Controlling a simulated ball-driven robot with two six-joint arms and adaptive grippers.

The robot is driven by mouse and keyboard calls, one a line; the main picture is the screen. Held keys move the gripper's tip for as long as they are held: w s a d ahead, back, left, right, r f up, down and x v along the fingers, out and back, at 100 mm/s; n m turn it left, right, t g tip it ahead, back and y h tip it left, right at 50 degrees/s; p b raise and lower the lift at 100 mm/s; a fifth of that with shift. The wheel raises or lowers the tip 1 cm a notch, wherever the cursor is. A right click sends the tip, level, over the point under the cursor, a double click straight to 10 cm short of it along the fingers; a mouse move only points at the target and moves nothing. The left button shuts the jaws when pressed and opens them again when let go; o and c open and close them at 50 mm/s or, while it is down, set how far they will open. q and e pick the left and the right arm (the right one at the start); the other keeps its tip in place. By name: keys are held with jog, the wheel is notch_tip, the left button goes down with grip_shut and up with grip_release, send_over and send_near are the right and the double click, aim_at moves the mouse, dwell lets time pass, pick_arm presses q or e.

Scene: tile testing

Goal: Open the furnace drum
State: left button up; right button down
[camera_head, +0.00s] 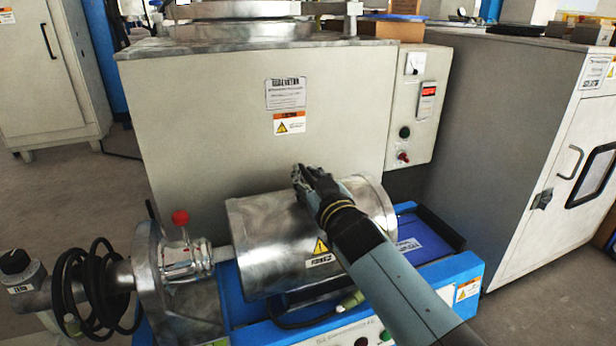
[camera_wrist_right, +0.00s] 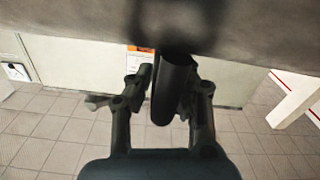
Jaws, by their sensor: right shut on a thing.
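The furnace drum (camera_head: 262,237) is a shiny metal cylinder lying on its side on a blue base, with a yellow warning label on its front. My right gripper (camera_head: 305,184) is at the top of the drum, its arm reaching in from the lower right. In the right wrist view its fingers (camera_wrist_right: 165,88) stand on both sides of a dark rounded handle (camera_wrist_right: 173,98) and are shut on it. The handle is hidden behind the gripper in the head view. I cannot tell whether the drum's lid is raised. My left gripper is not in view.
A large grey furnace cabinet (camera_head: 210,120) stands right behind the drum, with a control panel (camera_head: 416,105) at its right. A red-knobbed lever (camera_head: 180,218), a metal flange and black cable (camera_head: 85,285) sit at the left. A grey cabinet (camera_head: 500,130) stands at the right.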

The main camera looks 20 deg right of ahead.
dwell(0.3)
jog(key=d, duration=2.7)
jog(key=shift+w, duration=0.45)
jog(key=c, duration=1.3)
grip_release()
jog(key=shift+s, duration=0.1)
